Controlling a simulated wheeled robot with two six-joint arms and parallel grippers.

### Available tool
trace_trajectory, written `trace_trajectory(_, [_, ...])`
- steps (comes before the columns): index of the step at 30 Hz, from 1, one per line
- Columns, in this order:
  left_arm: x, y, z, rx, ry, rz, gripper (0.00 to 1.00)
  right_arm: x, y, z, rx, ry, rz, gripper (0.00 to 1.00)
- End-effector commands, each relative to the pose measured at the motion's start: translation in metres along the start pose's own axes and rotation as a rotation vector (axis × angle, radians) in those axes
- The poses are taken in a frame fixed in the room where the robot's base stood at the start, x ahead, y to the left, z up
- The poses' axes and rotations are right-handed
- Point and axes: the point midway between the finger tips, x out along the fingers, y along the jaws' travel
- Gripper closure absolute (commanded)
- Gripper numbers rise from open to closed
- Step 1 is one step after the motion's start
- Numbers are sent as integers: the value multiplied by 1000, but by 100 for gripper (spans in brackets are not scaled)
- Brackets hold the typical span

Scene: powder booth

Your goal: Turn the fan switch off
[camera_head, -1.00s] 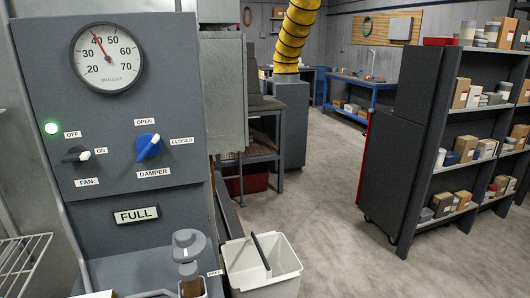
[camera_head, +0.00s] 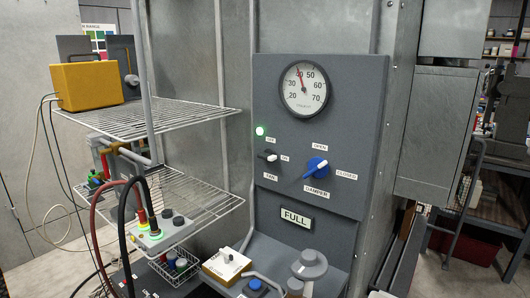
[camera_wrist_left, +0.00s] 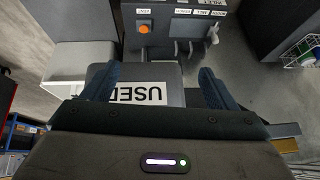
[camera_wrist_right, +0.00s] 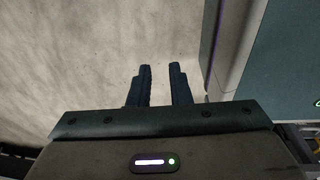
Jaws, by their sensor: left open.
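The fan switch (camera_head: 267,156) is a small dark knob with a white tip on the grey control panel (camera_head: 345,150). Its tip points right, at the ON label (camera_head: 285,158). The OFF label (camera_head: 270,140) is above it, and a green lamp (camera_head: 260,131) beside that is lit. Neither gripper shows in the head view. My left gripper (camera_wrist_left: 157,86) is open and empty in the left wrist view, above a grey lid marked USED. My right gripper (camera_wrist_right: 160,70) is over bare floor, with a narrow empty gap between its fingers; the fan switch is in neither wrist view.
A blue damper knob (camera_head: 316,168) is right of the fan switch, below a round gauge (camera_head: 304,89). A wire rack (camera_head: 180,115) with a yellow box (camera_head: 87,86) and hoses stands left of the panel. Jars and a white box (camera_head: 226,264) sit below the panel.

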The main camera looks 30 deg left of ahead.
Motion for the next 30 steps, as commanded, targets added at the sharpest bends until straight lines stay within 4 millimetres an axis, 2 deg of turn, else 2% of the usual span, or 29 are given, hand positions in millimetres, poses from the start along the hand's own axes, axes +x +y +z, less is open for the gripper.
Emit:
trace_trajectory(1, [-15, 0, -12, 8, 20, 3, 20, -3, -1, 2, 1, -2, -1, 82])
trace_trajectory(8, [-71, 2, -52, 40, 96, 17, 20, -8, 0, 9, 1, -4, -1, 82])
trace_trajectory(9, [-77, -2, -68, 48, 130, 20, 20, -9, 0, 11, 1, -5, -1, 82])
trace_trajectory(14, [-69, -20, -112, 54, 231, 30, 20, -7, 0, 11, 1, -4, 0, 82])
trace_trajectory(20, [-68, -51, -179, 51, 379, 39, 20, -7, 1, 11, 1, -4, 0, 82])
trace_trajectory(23, [-74, -74, -222, 44, 471, 42, 20, -7, 1, 11, 1, -4, 0, 82])
trace_trajectory(26, [-89, -107, -276, 29, 589, 43, 20, -7, 1, 11, 1, -4, 0, 82])
trace_trajectory(30, [-135, -168, -361, -10, 790, 42, 20, -7, 1, 11, 1, -4, 0, 82])
